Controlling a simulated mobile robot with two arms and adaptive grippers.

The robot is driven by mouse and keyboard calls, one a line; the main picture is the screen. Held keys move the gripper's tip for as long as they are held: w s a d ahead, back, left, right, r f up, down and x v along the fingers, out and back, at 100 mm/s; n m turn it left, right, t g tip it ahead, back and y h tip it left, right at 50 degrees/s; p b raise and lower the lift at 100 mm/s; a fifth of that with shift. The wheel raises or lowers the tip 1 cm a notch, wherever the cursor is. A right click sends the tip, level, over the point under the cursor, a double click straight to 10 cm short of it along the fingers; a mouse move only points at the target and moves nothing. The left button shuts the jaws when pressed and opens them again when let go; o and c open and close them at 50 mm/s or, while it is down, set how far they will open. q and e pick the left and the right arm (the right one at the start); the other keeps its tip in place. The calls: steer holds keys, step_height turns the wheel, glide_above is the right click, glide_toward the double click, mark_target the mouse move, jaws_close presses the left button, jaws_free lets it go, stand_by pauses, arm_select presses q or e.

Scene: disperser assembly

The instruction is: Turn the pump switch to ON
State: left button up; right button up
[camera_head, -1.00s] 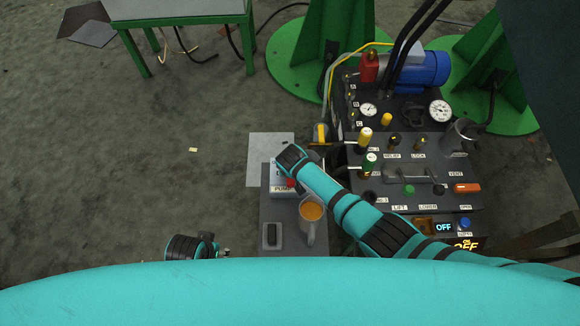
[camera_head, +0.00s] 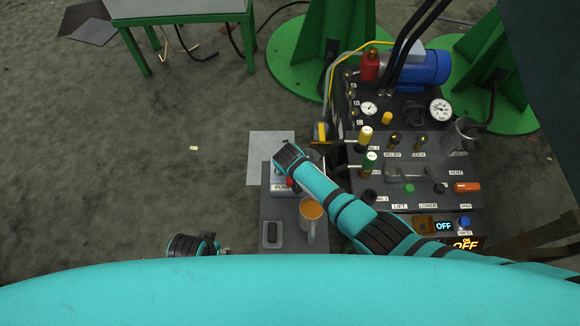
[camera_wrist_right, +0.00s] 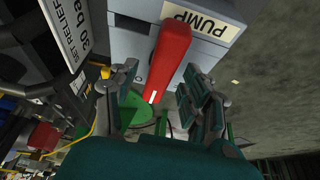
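The pump switch is a red lever (camera_wrist_right: 167,60) on a grey box with a PUMP label (camera_wrist_right: 202,22) in the right wrist view. In the head view only a small red part (camera_head: 290,184) shows beside my right wrist, above the partly covered PUMP label (camera_head: 281,189). My right gripper (camera_wrist_right: 162,97) is open, with one finger on each side of the lever. Gaps show between the lever and both fingers. In the head view my right arm hides the gripper. My left wrist is at the lower left of the head view, and its fingers are not clear.
A mug with an orange-brown drink (camera_head: 311,209) stands close below my right forearm. A small black device (camera_head: 271,234) lies left of it. The control panel (camera_head: 405,172) with valves and knobs is to the right. A blue display (camera_head: 444,227) reads OFF. Open floor lies left.

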steer(key=shift+r, duration=0.1)
steer(key=v, duration=1.1)
steer(key=shift+s+r, duration=0.25)
steer(key=shift+r, duration=0.1)
